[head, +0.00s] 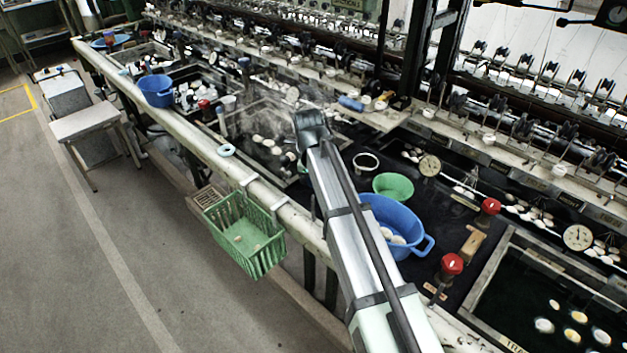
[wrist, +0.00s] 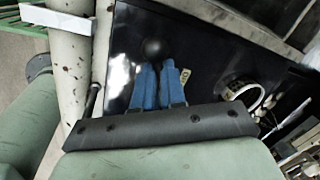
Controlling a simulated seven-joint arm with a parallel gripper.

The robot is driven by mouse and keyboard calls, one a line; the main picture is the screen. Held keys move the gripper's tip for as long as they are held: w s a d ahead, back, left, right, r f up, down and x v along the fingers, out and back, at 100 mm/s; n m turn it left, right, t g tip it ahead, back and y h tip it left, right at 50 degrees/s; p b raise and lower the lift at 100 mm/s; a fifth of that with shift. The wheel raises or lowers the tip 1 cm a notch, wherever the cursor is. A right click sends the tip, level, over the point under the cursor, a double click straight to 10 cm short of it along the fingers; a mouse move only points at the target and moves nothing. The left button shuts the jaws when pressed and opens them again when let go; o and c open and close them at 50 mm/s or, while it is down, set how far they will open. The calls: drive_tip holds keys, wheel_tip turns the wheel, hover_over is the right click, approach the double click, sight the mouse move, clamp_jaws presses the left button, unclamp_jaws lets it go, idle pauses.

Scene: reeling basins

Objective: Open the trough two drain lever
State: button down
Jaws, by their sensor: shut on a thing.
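In the wrist view my gripper (wrist: 157,68) has two blue fingers close together, with a narrow gap between their tips. A dark round knob (wrist: 152,48) shows right at the fingertips, over a black surface, and I take it for the drain lever's end. The fingers are shut on it. Its stem and the lever's angle are hidden, and I cannot read a trough number. In the head view my arm reaches over the bench, and its links hide the fingers and the knob.
A green basket (head: 245,235) hangs on the bench's front rail. Right of my arm are a blue basin (head: 425,246) with pale cocoons, a green bowl (head: 393,187) and a white-rimmed cup (head: 366,162). Red-topped knobs (head: 452,264) stand further right. Steaming basins lie left.

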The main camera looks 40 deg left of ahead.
drive_tip(key=shift+w+a+m+h, duration=0.15)
drive_tip(key=shift+w+a+m, duration=0.1)
drive_tip(key=shift+m, duration=0.6)
drive_tip(key=shift+w+a+m+h, duration=0.1)
drive_tip(key=shift+w+a+m, duration=0.15)
drive_tip(key=shift+m, duration=0.65)
drive_tip(key=shift+w+a+m+h, duration=0.15)
drive_tip(key=shift+w+m, duration=0.15)
drive_tip(key=shift+m, duration=0.55)
drive_tip(key=shift+w, duration=0.1)
drive_tip(key=c, duration=1.2)
unclamp_jaws()
drive_tip(key=shift+d+r, duration=0.1)
drive_tip(key=shift+r, duration=0.05)
drive_tip(key=shift+r, duration=0.3)
drive_tip(key=s+r, duration=0.1)
drive_tip(key=r, duration=0.7)
drive_tip(key=s+r, duration=0.1)
drive_tip(key=r, duration=0.3)
drive_tip(key=shift+s+r, duration=0.3)
drive_tip(key=shift+r, duration=0.05)
